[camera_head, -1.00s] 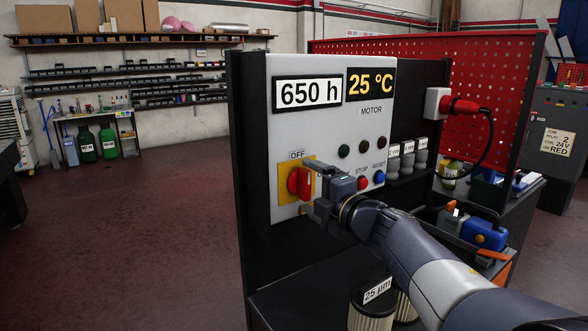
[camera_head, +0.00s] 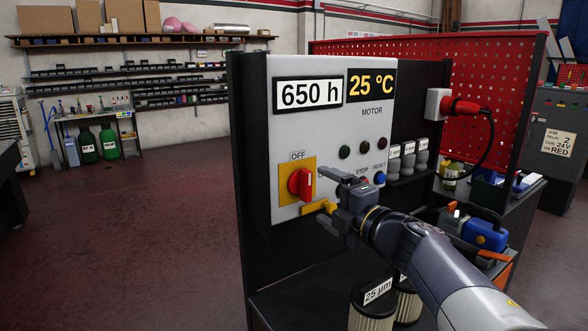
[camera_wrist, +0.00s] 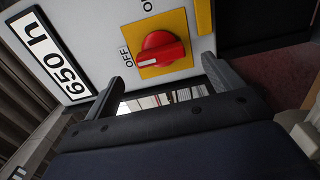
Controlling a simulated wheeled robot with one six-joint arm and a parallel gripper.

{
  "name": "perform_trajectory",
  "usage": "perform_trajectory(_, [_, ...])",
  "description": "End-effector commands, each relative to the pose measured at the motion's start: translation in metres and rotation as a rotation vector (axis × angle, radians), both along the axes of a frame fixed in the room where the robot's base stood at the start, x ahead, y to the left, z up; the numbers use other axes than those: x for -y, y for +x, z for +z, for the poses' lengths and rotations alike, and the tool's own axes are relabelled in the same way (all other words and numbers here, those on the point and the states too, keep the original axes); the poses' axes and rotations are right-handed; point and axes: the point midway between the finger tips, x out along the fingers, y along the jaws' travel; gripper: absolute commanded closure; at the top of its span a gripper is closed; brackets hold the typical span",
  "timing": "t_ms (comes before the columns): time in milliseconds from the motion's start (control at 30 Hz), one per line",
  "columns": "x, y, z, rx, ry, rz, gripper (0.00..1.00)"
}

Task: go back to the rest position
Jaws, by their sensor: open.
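The red rotary switch knob (camera_head: 300,183) sits on a yellow plate (camera_head: 283,190) at the lower left of the grey motor panel (camera_head: 350,130), under the OFF label. Its grip looks roughly upright. My gripper (camera_head: 321,195) is open and empty, in front of the panel and to the right of the knob, apart from it. In the wrist view the knob (camera_wrist: 160,50) shows beyond the two spread fingers (camera_wrist: 160,84), with nothing between them. A yellow bar (camera_head: 318,207) beside the plate is partly hidden by my gripper.
STOP and blue RESET buttons (camera_head: 380,179) and dark lamps are close to my gripper. Filter cartridges (camera_head: 372,304) stand below my arm. A blue tool (camera_head: 484,232) and a red plug with cable (camera_head: 460,106) are at the right. The floor at left is clear.

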Motion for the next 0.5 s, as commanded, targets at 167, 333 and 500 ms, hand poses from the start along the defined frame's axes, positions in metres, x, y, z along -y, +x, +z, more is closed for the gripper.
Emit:
perform_trajectory(167, [0.02, -0.027, 0.0, 0.001, -0.001, -0.005, 0.13])
perform_trajectory(333, [0.022, -0.035, -0.001, -0.002, 0.0, 0.005, 0.13])
perform_trajectory(500, [0.005, -0.009, -0.002, -0.002, 0.0, 0.005, 0.13])
